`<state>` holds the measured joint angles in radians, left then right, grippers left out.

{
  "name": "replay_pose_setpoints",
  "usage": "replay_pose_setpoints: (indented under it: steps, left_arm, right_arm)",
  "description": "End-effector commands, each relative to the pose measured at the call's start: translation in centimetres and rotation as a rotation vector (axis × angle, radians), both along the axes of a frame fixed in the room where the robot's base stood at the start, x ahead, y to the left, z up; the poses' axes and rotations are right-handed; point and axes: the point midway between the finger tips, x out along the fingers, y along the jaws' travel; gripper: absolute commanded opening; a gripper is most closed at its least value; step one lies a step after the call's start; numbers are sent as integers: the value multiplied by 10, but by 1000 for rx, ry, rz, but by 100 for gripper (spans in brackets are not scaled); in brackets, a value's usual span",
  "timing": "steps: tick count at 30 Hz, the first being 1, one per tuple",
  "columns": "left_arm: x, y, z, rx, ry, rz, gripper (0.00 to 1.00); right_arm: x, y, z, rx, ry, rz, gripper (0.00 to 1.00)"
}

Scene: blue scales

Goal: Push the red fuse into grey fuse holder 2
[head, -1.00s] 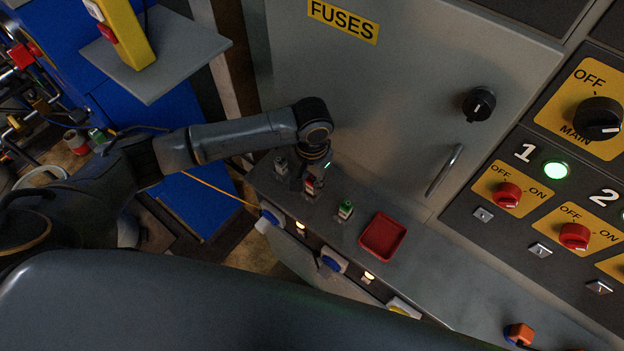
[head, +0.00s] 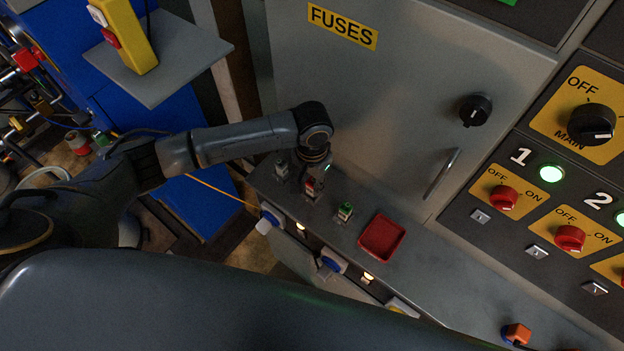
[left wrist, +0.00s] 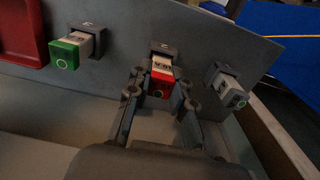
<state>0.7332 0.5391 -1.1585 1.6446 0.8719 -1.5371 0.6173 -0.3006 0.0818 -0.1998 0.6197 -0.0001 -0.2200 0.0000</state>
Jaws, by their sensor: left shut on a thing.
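The red fuse (left wrist: 159,84) has a white body and a red end. In the left wrist view it sits at the mouth of the middle grey fuse holder (left wrist: 165,51), lined up with it; I cannot tell how deep it is. My left gripper (left wrist: 160,92) has one finger on each side of the fuse and is shut on it. In the head view my left gripper (head: 315,181) points down at the ledge, partly hiding the red fuse (head: 310,185). My right gripper is not in view.
A green fuse (left wrist: 72,50) stands in the holder on one side, and a grey-white fuse (left wrist: 230,92) in the holder on the other. A red tray (head: 382,237) lies on the ledge. The cabinet door (head: 400,100) rises behind, with a handle (head: 442,173).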

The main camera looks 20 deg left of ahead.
Motion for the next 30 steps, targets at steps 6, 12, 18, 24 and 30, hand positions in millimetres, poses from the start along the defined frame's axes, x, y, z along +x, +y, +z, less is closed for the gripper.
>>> replay_pose_setpoints:
  steps: [6, 12, 18, 24, 30]
  left_arm:
    - [0, 0, 0, -1, -1, 0, 0]
    - [0, 0, 0, -1, -1, 0, 0]
    - [0, 0, 0, -1, -1, 0, 0]
    - [0, -1, 1, -1, -1, 0, 0]
    - [0, -1, 1, -1, -1, 0, 0]
  right_arm:
    - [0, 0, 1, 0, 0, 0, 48]
    - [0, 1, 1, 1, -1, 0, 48]
    - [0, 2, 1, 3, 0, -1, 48]
    - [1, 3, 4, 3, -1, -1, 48]
    - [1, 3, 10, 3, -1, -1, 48]
